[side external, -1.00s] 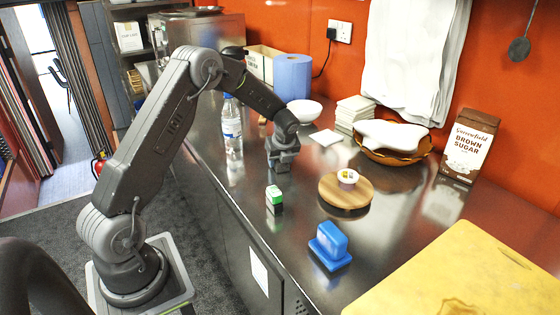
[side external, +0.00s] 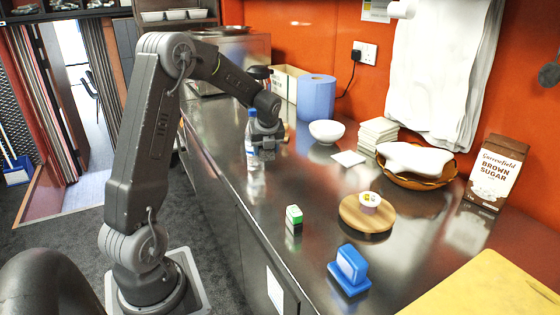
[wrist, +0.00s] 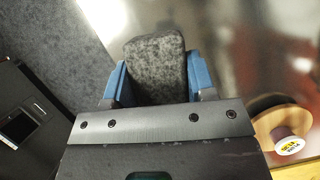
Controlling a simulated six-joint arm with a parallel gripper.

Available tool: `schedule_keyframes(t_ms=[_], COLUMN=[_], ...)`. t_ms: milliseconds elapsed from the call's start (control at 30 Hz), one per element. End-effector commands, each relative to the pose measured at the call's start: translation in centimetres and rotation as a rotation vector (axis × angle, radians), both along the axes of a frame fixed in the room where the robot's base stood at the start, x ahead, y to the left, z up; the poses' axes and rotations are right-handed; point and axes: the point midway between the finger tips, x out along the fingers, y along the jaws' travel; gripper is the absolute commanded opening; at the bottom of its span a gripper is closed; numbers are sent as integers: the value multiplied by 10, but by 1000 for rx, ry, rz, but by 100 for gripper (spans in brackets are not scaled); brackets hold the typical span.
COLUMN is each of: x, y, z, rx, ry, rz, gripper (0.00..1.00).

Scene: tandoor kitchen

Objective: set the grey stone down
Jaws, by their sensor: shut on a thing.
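The grey stone (wrist: 156,68) is a rough, speckled block. In the wrist view it sits between the two blue finger pads of my gripper (wrist: 156,85), which is shut on it. In the side view my gripper (side external: 267,148) is above the steel counter (side external: 285,180), in front of or beside a clear water bottle. The stone is hard to make out there, and I cannot tell the exact gap below it.
The water bottle (side external: 253,160) overlaps my gripper in the side view.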

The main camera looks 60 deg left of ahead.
Motion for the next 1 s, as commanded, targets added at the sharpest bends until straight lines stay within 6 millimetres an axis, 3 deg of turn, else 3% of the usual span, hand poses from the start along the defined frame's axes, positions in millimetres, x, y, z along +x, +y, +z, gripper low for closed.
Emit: schedule_keyframes(t_ms=[300, 467, 567, 1000], x=[-81, -101, -92, -17], y=[-13, -23, -31, -77], z=[8, 4, -4, -57], rx=[0, -1, -2, -1], ry=[0, 1, 2, 2], rz=[194, 254, 260, 259], gripper=[23, 23, 23, 23])
